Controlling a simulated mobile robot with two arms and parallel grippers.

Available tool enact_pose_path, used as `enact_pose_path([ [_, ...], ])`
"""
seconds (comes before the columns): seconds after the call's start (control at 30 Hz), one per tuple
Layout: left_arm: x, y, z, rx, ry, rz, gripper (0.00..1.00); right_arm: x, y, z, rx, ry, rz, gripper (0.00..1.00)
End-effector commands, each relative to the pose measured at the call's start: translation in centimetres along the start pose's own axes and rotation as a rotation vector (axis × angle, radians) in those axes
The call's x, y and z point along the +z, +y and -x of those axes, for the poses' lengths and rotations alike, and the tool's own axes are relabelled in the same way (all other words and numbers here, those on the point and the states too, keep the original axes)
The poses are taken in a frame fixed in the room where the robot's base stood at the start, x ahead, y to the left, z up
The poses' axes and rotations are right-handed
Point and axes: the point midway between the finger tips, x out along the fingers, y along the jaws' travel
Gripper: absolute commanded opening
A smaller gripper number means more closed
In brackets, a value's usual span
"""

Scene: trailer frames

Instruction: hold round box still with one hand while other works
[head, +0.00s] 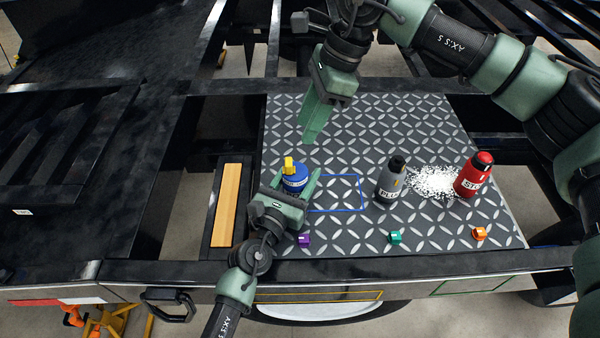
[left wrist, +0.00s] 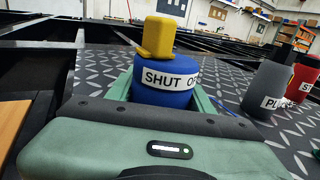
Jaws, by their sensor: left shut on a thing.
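The round box (head: 294,182) is blue with a yellow piece on top and stands upright on the diamond-plate deck. In the left wrist view the box (left wrist: 165,85) carries a white label reading "SHUT OF...", and the yellow piece (left wrist: 158,36) sits on it. My left gripper (head: 293,190) is shut on the box, a finger on each side, reaching in from the front. My right gripper (head: 312,138) hangs above the deck behind the box, apart from it. Its fingers point down and are seen nearly edge-on, so their gap cannot be judged.
A grey bottle (head: 388,183) and a red bottle (head: 472,176) stand to the right, with white granules (head: 432,181) between them. Small purple (head: 304,240), teal (head: 395,237) and orange (head: 479,233) pieces lie along the front. A blue outline (head: 360,193) is beside the box.

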Motion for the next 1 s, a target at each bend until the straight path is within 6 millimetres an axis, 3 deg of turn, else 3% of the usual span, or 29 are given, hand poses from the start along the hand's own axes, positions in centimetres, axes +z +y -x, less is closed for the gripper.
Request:
enact_pose_path([
  [0.13,0.0,0.0,0.0,0.0,0.001,0.0,0.05,0.0,0.0,0.0,0.0,0.0,0.0,0.36],
  [0.2,0.0,0.0,0.0,0.0,0.001,0.0,0.05,0.0,0.0,0.0,0.0,-0.001,-0.001,0.53],
  [0.67,0.0,0.0,0.0,0.0,0.001,0.0,0.05,-0.3,0.7,1.5,-0.041,-0.042,-0.116,0.53],
  [0.83,0.0,0.0,0.0,0.0,0.001,0.0,0.05,-0.4,0.6,0.0,-0.044,-0.043,-0.126,0.53],
  [1.0,0.0,0.0,0.0,0.0,0.001,0.0,0.05,-0.2,0.5,-3.2,-0.042,-0.043,-0.125,0.53],
])
